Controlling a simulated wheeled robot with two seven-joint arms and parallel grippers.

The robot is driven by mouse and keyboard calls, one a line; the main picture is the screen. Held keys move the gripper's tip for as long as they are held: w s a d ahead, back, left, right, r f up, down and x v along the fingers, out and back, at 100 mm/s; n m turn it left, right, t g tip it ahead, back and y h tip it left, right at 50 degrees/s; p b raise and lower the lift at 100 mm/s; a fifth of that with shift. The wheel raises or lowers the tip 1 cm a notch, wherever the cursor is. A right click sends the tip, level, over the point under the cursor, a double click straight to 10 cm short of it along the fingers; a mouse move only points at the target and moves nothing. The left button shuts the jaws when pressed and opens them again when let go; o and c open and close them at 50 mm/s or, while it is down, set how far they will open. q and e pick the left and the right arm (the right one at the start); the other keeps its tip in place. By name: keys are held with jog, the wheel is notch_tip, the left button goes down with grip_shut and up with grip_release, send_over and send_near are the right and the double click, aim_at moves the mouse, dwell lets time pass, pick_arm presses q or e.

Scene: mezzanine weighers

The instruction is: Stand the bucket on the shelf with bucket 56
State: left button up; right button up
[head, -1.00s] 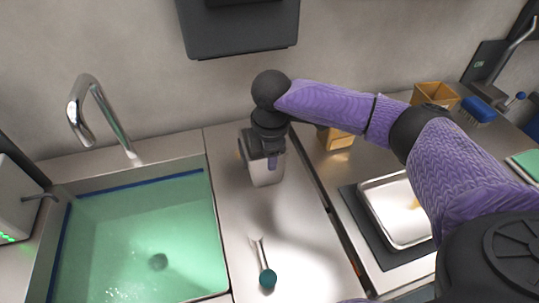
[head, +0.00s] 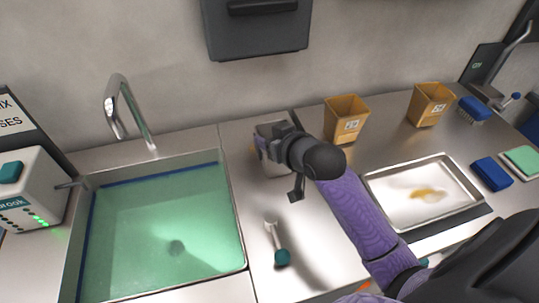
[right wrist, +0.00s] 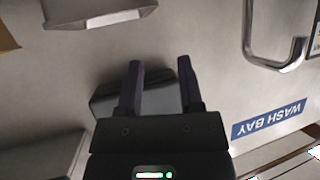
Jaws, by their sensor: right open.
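Two tan-orange buckets stand upright on the steel counter at the back right in the head view: a nearer one (head: 345,117) and one farther right (head: 431,103). Each has a white label whose number I cannot read for sure. My right gripper (head: 264,140) is by a pale grey box-like container (head: 276,166) left of the buckets, and partly hides it. In the right wrist view the jaws (right wrist: 160,66) are open, with a grey box-like shape behind them; I cannot tell whether they touch it. No shelf can be made out. My left gripper is not in view.
A sink (head: 165,235) with green water and a tap (head: 130,110) lies left. A teal-ended tool (head: 277,245) lies on the counter. A dark box (head: 255,32) hangs on the wall.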

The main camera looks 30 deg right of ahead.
jog(key=s+d+f+m+h, duration=0.2)
jog(key=s+d+m+h, duration=0.1)
jog(key=s+d, duration=0.25)
jog(key=shift+t+h, duration=0.3)
jog(key=b+x, duration=0.1)
jog(key=x, duration=0.2)
jog(key=b+x, duration=0.1)
jog(key=x, duration=0.3)
jog(key=d+b+x, duration=0.1)
jog(key=x, duration=0.2)
jog(key=shift+d+f+b, duration=0.1)
jog(key=shift+f+b, duration=0.2)
jog(key=shift+f, duration=0.05)
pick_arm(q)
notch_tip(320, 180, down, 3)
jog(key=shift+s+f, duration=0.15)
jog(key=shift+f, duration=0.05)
pick_arm(e)
jog(key=shift+r, duration=0.1)
jog(key=c, duration=0.6)
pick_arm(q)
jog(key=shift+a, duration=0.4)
pick_arm(e)
grip_shut()
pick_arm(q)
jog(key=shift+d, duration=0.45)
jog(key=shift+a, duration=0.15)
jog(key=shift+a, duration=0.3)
pick_arm(e)
jog(key=shift+r, duration=0.15)
